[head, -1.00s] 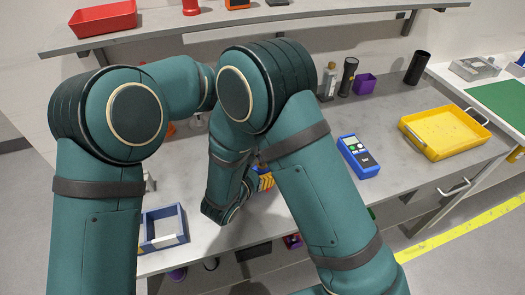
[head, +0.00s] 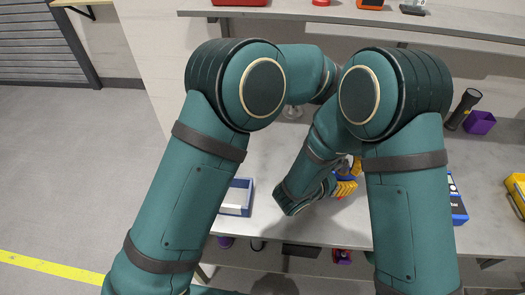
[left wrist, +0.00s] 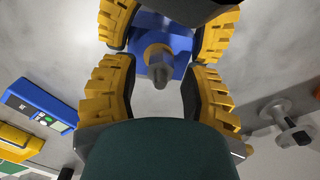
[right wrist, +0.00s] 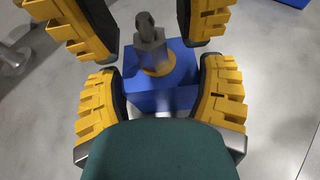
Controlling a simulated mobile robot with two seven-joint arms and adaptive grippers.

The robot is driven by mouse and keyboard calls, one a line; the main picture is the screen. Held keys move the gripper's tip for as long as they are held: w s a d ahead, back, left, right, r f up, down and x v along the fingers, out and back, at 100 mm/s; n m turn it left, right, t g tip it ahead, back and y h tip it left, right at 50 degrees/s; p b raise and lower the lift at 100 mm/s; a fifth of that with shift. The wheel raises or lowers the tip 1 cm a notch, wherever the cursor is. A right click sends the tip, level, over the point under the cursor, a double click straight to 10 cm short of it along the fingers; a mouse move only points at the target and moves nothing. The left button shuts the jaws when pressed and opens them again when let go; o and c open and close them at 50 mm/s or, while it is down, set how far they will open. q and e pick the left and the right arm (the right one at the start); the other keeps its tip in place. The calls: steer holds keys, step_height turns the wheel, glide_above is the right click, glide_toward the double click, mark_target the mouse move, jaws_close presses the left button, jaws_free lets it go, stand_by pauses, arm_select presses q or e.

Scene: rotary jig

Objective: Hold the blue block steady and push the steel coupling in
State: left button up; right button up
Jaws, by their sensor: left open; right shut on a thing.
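The blue block (right wrist: 185,95) sits between the fingers of my right gripper (right wrist: 162,92), which is shut on it. The block also shows in the left wrist view (left wrist: 178,48). The steel coupling (right wrist: 150,40) stands out of a brass ring (right wrist: 158,64) on the block's face; how deep it sits I cannot tell. My left gripper (left wrist: 158,92) is open, its fingers spread on either side of the coupling's end (left wrist: 160,75), apart from it. In the head view, yellow fingers (head: 345,188) show beside my forearm; block and coupling are mostly hidden there.
A blue-rimmed tray (head: 236,197) lies on the grey bench to the left. A blue meter (left wrist: 38,106) and a yellow tray (head: 516,192) lie to the right in the head view. A steel disc-ended part (left wrist: 290,125) stands nearby. A torch (head: 463,108) and purple bin (head: 480,122) stand further back.

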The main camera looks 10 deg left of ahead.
mark_target(348, 160)
arm_select(q)
step_height(348, 160, up, 7)
steer(key=shift+d+r, duration=0.1)
steer(key=shift+d, duration=0.05)
arm_select(e)
steer(key=shift+w+r, duration=0.1)
arm_select(q)
steer(key=shift+r+n, duration=0.25)
steer(key=shift+n, duration=0.25)
steer(key=shift+s+n, duration=0.1)
steer(key=shift+n, duration=0.4)
steer(key=shift+a+f+n, duration=0.1)
steer(key=shift+a+n, duration=0.2)
steer(key=shift+n, duration=0.2)
steer(key=s+a+f+n, duration=0.1)
steer(key=a+f, duration=0.3)
steer(key=a, duration=1.1)
steer(key=s+a+f+n, duration=0.1)
steer(key=a+f+n, duration=0.3)
steer(key=a, duration=1.2)
steer(key=shift+f, duration=0.35)
